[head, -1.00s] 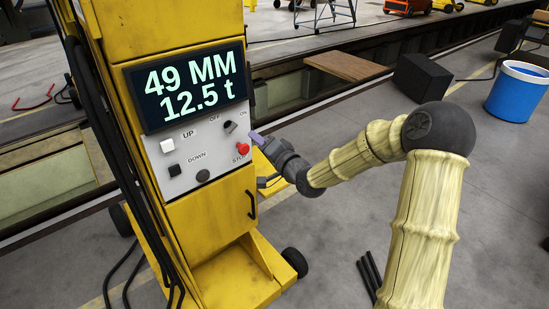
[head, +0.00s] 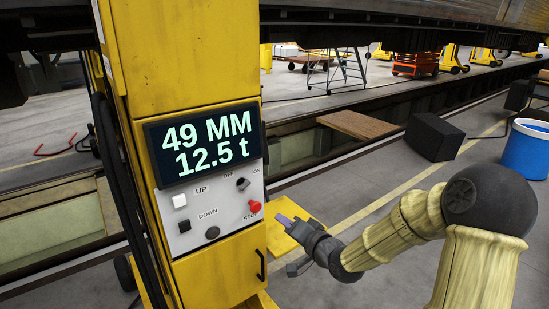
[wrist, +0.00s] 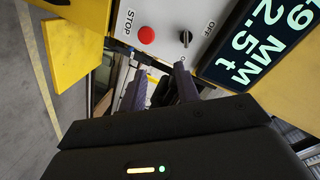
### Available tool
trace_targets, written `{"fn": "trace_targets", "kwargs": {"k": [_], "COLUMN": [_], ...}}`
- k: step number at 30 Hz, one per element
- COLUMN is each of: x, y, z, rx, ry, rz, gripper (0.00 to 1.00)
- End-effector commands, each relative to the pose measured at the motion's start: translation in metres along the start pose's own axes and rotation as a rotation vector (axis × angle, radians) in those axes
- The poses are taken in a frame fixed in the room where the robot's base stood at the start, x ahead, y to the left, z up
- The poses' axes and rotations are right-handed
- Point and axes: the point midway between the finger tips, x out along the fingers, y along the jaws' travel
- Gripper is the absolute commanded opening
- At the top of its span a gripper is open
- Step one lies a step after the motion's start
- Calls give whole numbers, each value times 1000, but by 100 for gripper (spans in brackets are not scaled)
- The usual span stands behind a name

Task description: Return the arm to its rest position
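My arm reaches in from the right in the head view, bent at a dark elbow joint (head: 490,200). My gripper (head: 283,220) is just right of the control panel (head: 213,208) of the yellow jack column (head: 190,60), near the red STOP button (head: 254,207). In the wrist view my gripper (wrist: 158,88) shows two dark fingers apart, with nothing held between them. The red STOP button (wrist: 146,34) and the dark ON/OFF switch (wrist: 185,37) lie beyond the fingertips. The display (head: 205,143) reads 49 MM and 12.5 t.
A black box (head: 435,137), a blue bin (head: 526,152) and a wooden board (head: 350,124) stand to the right. A yellow plate (head: 303,237) lies behind my gripper. Dark cables run down the column's left side. A railcar underside (head: 400,15) spans the top.

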Motion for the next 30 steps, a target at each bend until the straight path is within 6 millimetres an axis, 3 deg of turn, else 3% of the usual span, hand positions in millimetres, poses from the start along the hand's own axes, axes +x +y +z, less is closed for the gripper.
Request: {"fn": "trace_targets", "kwargs": {"k": [5,12,21,25,30], "x": [-26,-100,-207,-229,-232], "y": [39,76,73,68,67], "z": [31,54,90,101,104], "rx": [-215,-412,-443,-423,-419], "ry": [-152,-387,-715,-793,-810], "rz": [302,659,885,897,899], "gripper": [32,32,32,32,32]}}
